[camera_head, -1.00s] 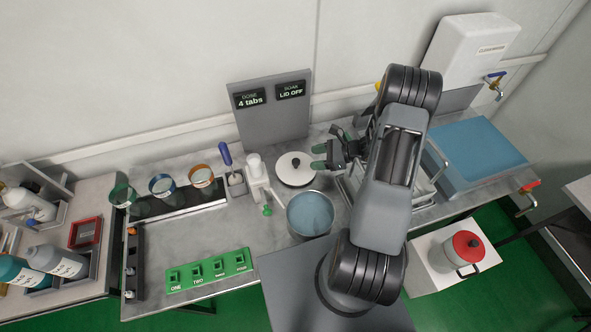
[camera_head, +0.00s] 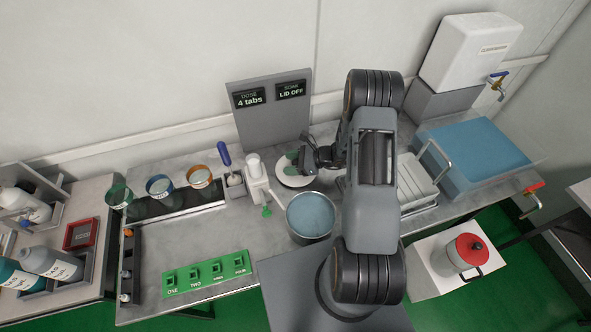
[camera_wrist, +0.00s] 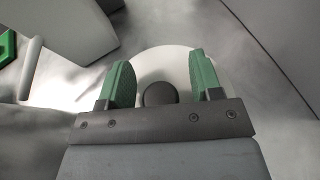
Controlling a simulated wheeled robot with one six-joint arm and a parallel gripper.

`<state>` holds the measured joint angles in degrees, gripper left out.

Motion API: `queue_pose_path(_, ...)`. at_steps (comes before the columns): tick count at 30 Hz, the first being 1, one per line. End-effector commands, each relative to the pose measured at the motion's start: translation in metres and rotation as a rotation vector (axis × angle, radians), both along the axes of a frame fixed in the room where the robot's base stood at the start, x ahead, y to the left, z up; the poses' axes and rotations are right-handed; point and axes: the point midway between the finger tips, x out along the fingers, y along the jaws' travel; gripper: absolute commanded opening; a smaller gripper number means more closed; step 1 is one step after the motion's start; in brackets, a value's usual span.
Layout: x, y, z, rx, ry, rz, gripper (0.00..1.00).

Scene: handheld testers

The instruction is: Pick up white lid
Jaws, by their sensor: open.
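The white lid (camera_head: 291,179) lies flat on the grey counter, behind the pot of blue liquid (camera_head: 311,214). My gripper (camera_head: 298,160) is over the lid and covers part of it in the head view. In the wrist view the lid (camera_wrist: 160,60) is a white disc with a round black knob (camera_wrist: 160,94) at its middle. The two green fingers of my gripper (camera_wrist: 160,80) are open. The knob shows between them, with a gap on either side. I cannot tell how far the fingertips are above the lid.
A white dispenser (camera_head: 256,175) with a green tip stands just left of the lid. A grey sign panel (camera_head: 272,125) reading "LID OFF" stands behind. A wire rack (camera_head: 418,182) and a blue-topped basin (camera_head: 475,155) are to the right.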

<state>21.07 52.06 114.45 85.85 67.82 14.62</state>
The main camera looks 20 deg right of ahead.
Motion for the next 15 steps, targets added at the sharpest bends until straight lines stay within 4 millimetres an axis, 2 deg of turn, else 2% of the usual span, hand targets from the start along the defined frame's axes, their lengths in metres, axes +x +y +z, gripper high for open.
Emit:
queue_pose_path(5,0.0001,-0.0002,0.0003,0.000,0.000,0.000,0.59)
queue_pose_path(15,0.0000,-0.0004,0.0004,0.000,-0.001,0.000,0.26)
